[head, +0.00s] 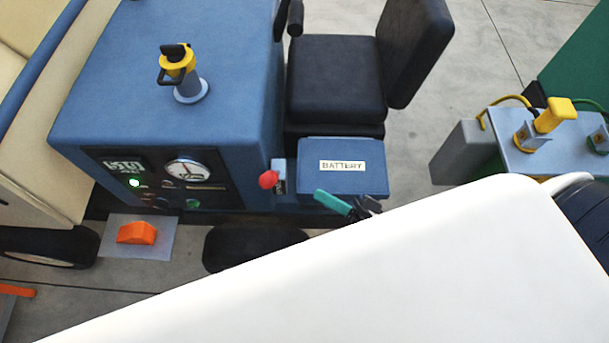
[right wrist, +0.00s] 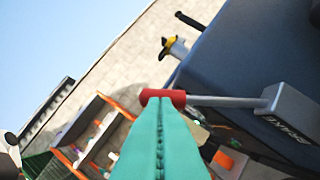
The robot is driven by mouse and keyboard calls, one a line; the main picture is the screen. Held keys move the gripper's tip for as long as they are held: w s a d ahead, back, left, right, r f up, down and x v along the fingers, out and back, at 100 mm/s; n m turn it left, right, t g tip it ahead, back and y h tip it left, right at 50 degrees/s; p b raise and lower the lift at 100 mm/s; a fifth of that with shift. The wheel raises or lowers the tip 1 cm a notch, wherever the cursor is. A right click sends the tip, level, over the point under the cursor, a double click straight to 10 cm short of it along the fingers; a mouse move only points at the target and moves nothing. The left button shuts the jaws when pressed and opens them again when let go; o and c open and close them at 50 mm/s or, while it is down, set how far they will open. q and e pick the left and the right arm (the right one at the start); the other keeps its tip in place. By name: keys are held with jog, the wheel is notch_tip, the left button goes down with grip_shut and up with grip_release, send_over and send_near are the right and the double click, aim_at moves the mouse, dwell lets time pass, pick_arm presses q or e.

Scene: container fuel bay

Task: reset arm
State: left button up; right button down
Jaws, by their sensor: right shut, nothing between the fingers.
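My right gripper (head: 322,194) shows teal fingers beside the blue battery box (head: 312,182) in the head view. In the right wrist view its teal fingers (right wrist: 159,112) are pressed together with nothing between them. The brake lever's red knob (head: 268,179) is left of the fingertips, with a gap in the head view. In the right wrist view the red knob (right wrist: 150,94) lies just beyond the fingertips, its rod running to a grey block marked BRAKE (right wrist: 290,118). My white right arm covers the lower right of the head view. My left gripper does not show.
The blue vehicle body (head: 130,85) carries a gauge panel with a lit green lamp and a yellow-capped filler (head: 186,77). A black seat (head: 335,80) stands behind the battery box. An orange chock (head: 137,233) is on the floor. Yellow plug (head: 554,114) at right.

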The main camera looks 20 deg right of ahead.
jog(key=shift+v, duration=1)
jog(key=shift+w+d+r, duration=0.1)
